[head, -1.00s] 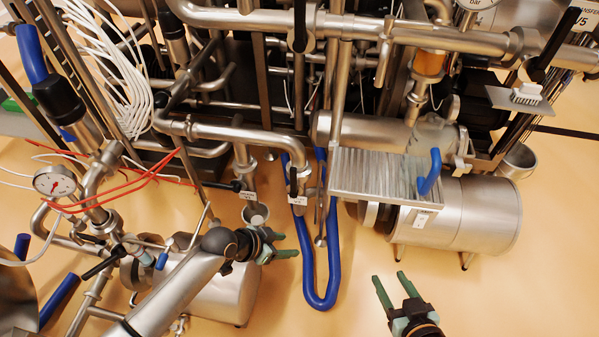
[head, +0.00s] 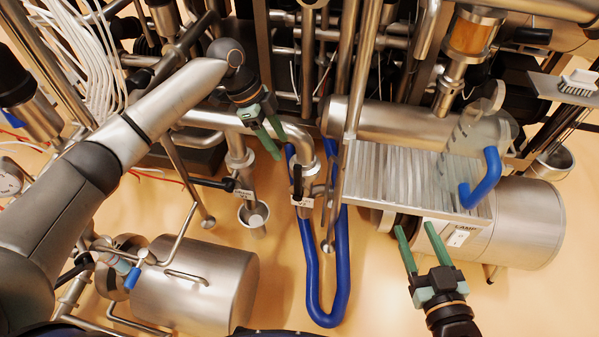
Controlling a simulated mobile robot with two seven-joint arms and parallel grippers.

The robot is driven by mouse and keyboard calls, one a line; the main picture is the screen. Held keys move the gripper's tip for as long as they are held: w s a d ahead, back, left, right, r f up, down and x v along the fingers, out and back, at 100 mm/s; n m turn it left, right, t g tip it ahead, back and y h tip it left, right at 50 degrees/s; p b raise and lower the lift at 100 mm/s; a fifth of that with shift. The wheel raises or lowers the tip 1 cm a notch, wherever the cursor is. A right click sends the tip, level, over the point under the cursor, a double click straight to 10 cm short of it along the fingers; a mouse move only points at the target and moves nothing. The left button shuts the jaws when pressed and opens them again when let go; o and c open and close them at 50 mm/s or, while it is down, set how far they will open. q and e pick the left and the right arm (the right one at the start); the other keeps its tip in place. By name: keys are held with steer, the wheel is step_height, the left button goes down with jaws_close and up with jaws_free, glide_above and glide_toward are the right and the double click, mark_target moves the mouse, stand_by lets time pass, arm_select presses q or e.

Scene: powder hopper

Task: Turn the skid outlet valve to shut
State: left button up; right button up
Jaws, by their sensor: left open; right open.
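Two small labelled valves show in the middle, and I cannot read which tag names the skid outlet. One valve (head: 308,184) has a black lever (head: 297,182) standing upright, roughly along its vertical pipe, with a white tag below. The other, to its left, has a black lever (head: 213,183) sticking out sideways across its vertical pipe, above a small metal cup (head: 254,216). My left gripper (head: 273,145) is open and empty, up and left of the upright lever and apart from it in the picture. My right gripper (head: 420,243) is open and empty, in front of the ribbed metal plate.
A blue hose (head: 311,275) hangs in a U by the upright-lever valve. The ribbed plate (head: 395,178) carries a blue hook-shaped piece (head: 483,182). A steel cylinder (head: 195,285) lies lower left. Pipes crowd the back. The tan floor (head: 385,300) is open in front.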

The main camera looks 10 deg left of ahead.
mark_target(297, 175)
arm_select(q)
steer(key=b+x, duration=0.3)
steer(key=x, duration=0.8)
steer(key=shift+d+f, duration=0.15)
steer(key=shift+f, duration=0.1)
steer(key=shift+d+f, duration=0.15)
steer(key=shift+f, duration=0.1)
arm_select(e)
step_height(297, 175, up, 18)
steer(key=s+a+n+t+y, duration=0.1)
steer(key=s+n+t+y, duration=0.1)
steer(key=n+t+y, duration=0.3)
steer(key=shift+s+t+y, duration=0.3)
steer(key=shift+t+y, duration=0.2)
steer(key=shift+t, duration=0.4)
steer(key=shift+a+r, duration=0.1)
arm_select(q)
jaws_close()
